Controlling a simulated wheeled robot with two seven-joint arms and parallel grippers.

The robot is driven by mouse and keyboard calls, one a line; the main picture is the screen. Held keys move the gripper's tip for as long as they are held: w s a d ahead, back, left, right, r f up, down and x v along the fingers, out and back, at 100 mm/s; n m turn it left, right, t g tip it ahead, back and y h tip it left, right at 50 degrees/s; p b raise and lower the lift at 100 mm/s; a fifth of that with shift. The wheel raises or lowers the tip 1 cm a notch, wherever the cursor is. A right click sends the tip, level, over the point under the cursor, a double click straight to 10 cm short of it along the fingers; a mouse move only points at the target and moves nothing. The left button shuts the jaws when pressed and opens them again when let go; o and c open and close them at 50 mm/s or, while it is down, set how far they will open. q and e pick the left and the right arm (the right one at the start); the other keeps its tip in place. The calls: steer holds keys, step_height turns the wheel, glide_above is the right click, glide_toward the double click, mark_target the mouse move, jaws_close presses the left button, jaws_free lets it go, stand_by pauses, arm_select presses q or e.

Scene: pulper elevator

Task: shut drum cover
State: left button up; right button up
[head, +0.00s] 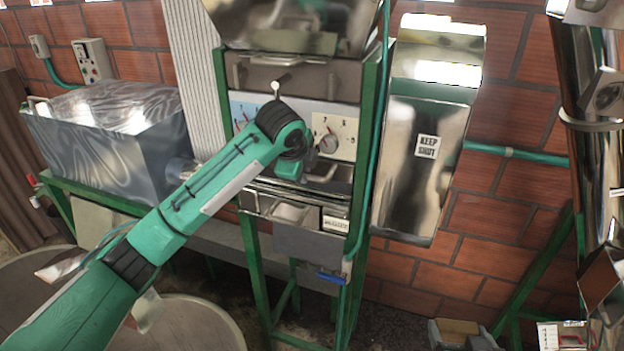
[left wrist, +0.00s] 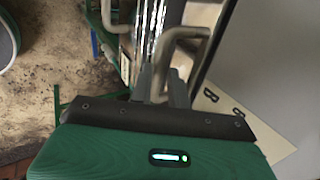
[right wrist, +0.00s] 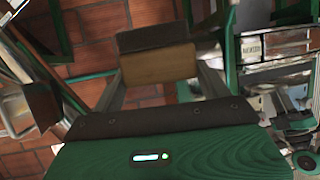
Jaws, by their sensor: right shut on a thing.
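The machine's front stands mid-frame in the head view, with a shiny metal hood (head: 290,40) on top. I cannot tell which panel is the drum cover.
A tall metal housing marked KEEP SHUT (head: 420,180) stands right of the machine. A metal box (head: 120,125) sits on a green frame at left. A drawer (head: 310,240) juts out low on the machine. Green legs stand below, and a brick wall (head: 510,200) is behind.

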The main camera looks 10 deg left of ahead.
step_height(320, 180, down, 3)
steer(key=b, duration=0.2)
steer(key=shift+f+b, duration=0.2)
steer(key=shift+b, duration=0.15)
arm_select(q)
steer(key=v, duration=0.8)
steer(key=shift+s+a+r, duration=0.15)
steer(key=shift+s+r, duration=0.05)
steer(key=shift+r, duration=0.15)
